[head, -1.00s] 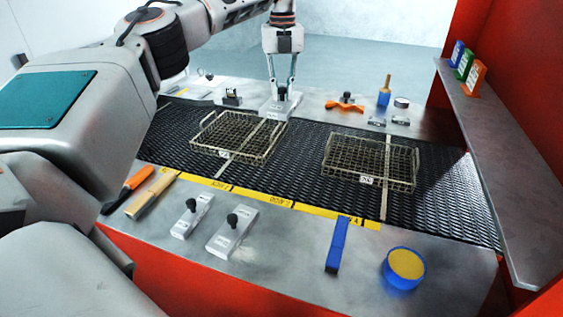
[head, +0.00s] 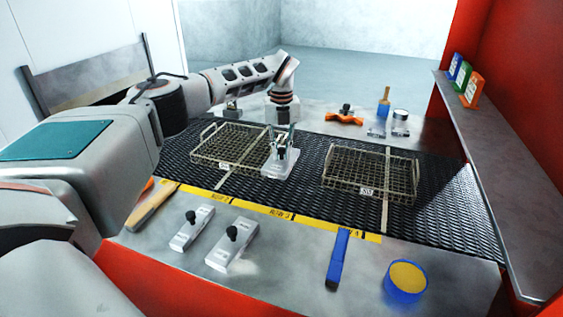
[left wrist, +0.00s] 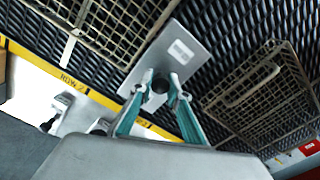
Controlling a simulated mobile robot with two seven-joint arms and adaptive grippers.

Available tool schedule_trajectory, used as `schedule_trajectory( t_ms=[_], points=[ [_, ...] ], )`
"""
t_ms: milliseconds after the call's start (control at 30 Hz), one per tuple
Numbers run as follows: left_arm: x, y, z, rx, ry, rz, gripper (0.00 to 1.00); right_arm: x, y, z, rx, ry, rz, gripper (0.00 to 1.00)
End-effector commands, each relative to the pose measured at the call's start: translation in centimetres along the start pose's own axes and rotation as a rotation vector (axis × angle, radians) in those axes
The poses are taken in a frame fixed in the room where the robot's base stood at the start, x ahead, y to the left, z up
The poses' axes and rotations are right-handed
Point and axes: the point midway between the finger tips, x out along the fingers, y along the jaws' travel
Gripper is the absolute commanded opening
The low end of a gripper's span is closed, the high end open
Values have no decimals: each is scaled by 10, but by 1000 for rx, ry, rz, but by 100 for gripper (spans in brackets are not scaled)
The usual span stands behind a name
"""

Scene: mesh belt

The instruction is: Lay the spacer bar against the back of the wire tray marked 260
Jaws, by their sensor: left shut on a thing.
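My left gripper (head: 284,140) is shut on the black knob of a grey metal bar (head: 277,171), which I take as the spacer bar. The bar is over the dark mesh belt, between the two wire trays. Whether it touches the belt or the left tray is unclear. In the left wrist view the fingers (left wrist: 160,84) grip the knob, and the bar (left wrist: 186,47) shows a white label. The left wire tray (head: 233,142) and right wire tray (head: 371,172) each carry a small front tag, too small to read surely. My right gripper is out of view.
Two knobbed grey blocks (head: 193,228) (head: 232,246), a blue strip (head: 338,258) and a round yellow-topped blue tub (head: 405,280) are on the near ledge. An orange clamp (head: 344,119) and a brush (head: 384,103) stand behind the belt. The belt (head: 450,205) is clear right of the trays.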

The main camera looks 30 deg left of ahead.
Motion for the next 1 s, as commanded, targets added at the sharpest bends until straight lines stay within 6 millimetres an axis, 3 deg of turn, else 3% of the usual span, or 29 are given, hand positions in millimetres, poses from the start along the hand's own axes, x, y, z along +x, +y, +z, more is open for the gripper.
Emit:
schedule_trajectory(
  t_ms=[300, 700, 733, 767, 1000],
  points=[
    [38, 0, 0, -1, 2, 0, 0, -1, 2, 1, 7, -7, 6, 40],
    [43, 0, 0, 0, 0, -1, 0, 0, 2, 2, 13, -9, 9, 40],
    [43, 0, 0, 0, 0, 0, 24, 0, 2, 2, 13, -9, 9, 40],
    [43, 0, 0, 0, 0, 0, 32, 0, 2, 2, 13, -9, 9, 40],
    [43, 0, 0, 0, 0, 1, 33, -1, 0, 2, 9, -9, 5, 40]
  ],
)
